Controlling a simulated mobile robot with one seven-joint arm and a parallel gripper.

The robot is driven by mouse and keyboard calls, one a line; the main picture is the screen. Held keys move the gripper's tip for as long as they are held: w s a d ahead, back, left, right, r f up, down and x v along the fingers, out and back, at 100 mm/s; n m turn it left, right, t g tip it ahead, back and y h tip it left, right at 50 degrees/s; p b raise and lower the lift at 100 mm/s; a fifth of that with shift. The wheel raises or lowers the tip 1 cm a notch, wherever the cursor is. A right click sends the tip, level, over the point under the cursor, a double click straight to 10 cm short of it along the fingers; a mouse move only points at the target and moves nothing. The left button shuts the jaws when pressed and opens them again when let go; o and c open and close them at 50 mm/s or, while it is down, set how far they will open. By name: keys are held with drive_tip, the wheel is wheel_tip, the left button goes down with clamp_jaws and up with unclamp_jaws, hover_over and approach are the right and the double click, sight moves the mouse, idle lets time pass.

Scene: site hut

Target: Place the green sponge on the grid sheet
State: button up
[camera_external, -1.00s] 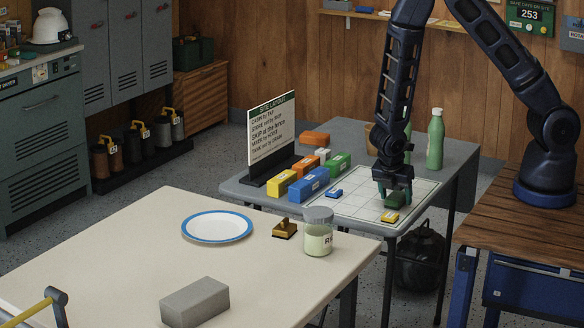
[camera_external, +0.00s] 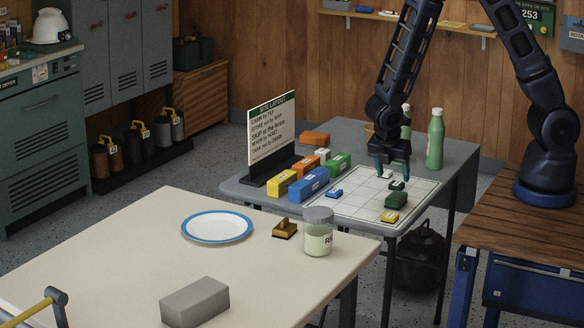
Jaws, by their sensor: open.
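The grid sheet (camera_external: 358,206) is a pale sheet with dark lines, lying on the grey table. A dark green block (camera_external: 396,201), which looks like the green sponge, rests on its right part. A smaller dark green piece (camera_external: 397,185) lies just behind it. My gripper (camera_external: 391,173) points down above the sheet, behind and above the block and apart from it. Its teal fingers are spread with nothing visible between them. A small blue piece (camera_external: 334,193) and a small yellow piece (camera_external: 390,217) also lie on the sheet.
Yellow (camera_external: 282,183), blue (camera_external: 310,184) and green (camera_external: 338,164) blocks stand left of the sheet, near a sign (camera_external: 271,131). The cream table in front holds a plate (camera_external: 217,227), jar (camera_external: 318,236) and grey block (camera_external: 195,302).

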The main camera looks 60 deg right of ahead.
drive_tip(key=s+d+r+m+t+y, duration=0.1)
drive_tip(key=s+d+r+m, duration=0.3)
drive_tip(key=r, duration=0.8)
drive_tip(key=s+d+r+m+y, duration=0.1)
drive_tip(key=d+r+m+y, duration=0.3)
drive_tip(key=r, duration=0.8)
drive_tip(key=s+d+r+m+t, duration=0.3)
drive_tip(key=s+r+m, duration=0.7)
drive_tip(key=s, duration=0.5)
wheel_tip(320, 180, up, 2)
drive_tip(key=shift+r+t+h, duration=0.1)
drive_tip(key=shift+t+h, duration=0.2)
